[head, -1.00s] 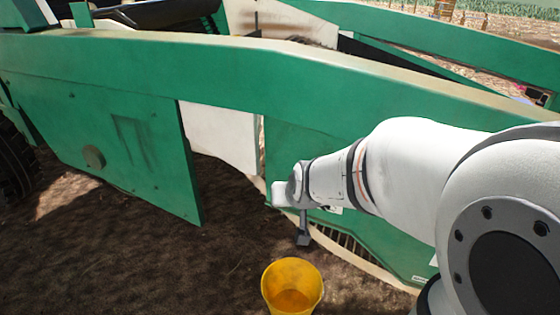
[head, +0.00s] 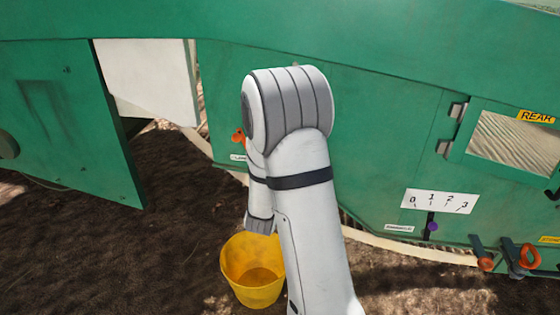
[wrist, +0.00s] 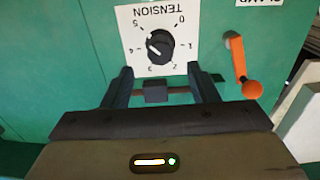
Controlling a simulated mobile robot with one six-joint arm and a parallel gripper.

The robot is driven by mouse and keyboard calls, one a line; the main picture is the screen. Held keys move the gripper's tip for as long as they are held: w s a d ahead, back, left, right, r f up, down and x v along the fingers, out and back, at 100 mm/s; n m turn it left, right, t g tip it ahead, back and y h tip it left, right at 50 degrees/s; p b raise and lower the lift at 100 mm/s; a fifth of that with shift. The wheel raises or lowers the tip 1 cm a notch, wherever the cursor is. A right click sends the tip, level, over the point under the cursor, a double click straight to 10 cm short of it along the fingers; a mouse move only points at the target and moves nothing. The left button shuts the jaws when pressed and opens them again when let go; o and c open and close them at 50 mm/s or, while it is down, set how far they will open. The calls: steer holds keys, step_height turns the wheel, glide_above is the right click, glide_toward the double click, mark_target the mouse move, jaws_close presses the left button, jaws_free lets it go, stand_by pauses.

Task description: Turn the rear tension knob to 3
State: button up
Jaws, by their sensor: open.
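A black tension knob (wrist: 161,46) sits on a white dial plate (wrist: 126,14) on the green panel, upside down in the wrist view. The dial is numbered 0 to 5. In the head view my arm hides the knob and gripper. I cannot tell whether this knob is the rear one.
An orange handle (wrist: 240,66) beside a clamp label is close right of the gripper; an orange part (head: 238,135) shows left of my arm. A 0-to-3 scale (head: 440,201), a purple knob (head: 432,226) and a REAR-labelled window (head: 515,143) are right. A yellow bucket (head: 252,270) stands below.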

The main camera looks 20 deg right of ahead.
steer(key=b+x, duration=0.1)
steer(key=x, duration=0.5)
steer(key=shift+w+d, duration=0.2)
steer(key=shift+r, duration=0.1)
steer(key=c, duration=1)
steer(key=shift+o, duration=0.2)
